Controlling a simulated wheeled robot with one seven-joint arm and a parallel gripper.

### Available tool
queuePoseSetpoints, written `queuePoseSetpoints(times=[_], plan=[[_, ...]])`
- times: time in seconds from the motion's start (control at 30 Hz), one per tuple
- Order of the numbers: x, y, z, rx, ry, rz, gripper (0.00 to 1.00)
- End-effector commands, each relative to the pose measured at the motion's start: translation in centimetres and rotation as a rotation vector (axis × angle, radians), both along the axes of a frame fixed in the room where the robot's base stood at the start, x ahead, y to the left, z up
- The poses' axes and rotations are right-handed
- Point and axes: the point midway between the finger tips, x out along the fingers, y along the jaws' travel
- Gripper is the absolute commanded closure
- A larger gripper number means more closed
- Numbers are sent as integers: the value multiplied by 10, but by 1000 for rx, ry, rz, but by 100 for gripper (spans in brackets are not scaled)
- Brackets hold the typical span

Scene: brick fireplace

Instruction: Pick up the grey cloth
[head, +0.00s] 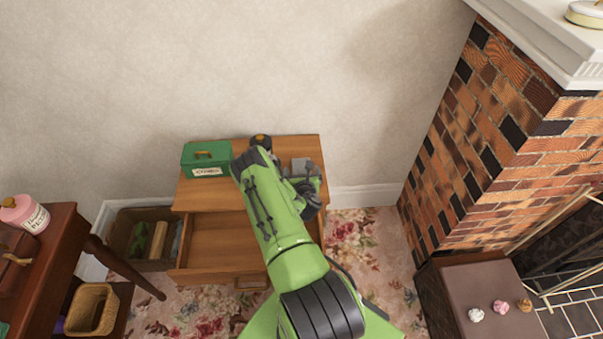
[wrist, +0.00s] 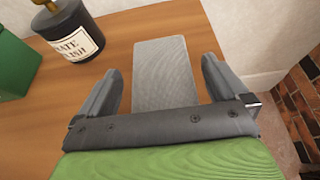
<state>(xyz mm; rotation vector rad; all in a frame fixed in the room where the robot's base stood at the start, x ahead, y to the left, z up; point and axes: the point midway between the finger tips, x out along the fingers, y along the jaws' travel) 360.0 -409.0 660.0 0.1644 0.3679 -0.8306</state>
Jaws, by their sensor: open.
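The grey cloth (wrist: 164,73) is a flat, ribbed rectangle lying on the wooden dresser top. In the head view the grey cloth (head: 301,165) shows near the right end of the dresser, just past my arm. My gripper (wrist: 163,80) is open in the wrist view, with one finger to the left of the cloth and one to the right. The cloth lies between and beyond the fingertips, and its near end is hidden behind the gripper body. I see no clear contact between the fingers and the cloth.
A dark labelled jar (wrist: 71,31) stands left of the cloth, with a green box (head: 206,159) farther left. The dresser's drawer (head: 215,243) is pulled open below. The wall is close behind, and the brick fireplace (head: 500,130) stands to the right.

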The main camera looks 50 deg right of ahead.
Motion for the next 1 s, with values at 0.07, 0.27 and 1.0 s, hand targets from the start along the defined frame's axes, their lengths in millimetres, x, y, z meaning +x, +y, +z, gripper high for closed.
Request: queuePoseSetpoints(times=[0.07,0.27,1.0], plan=[[1,-1,-1,1,0,1,0],[0,0,-1,1,0,0,11],[2,1,53,-2,1,4,54]])
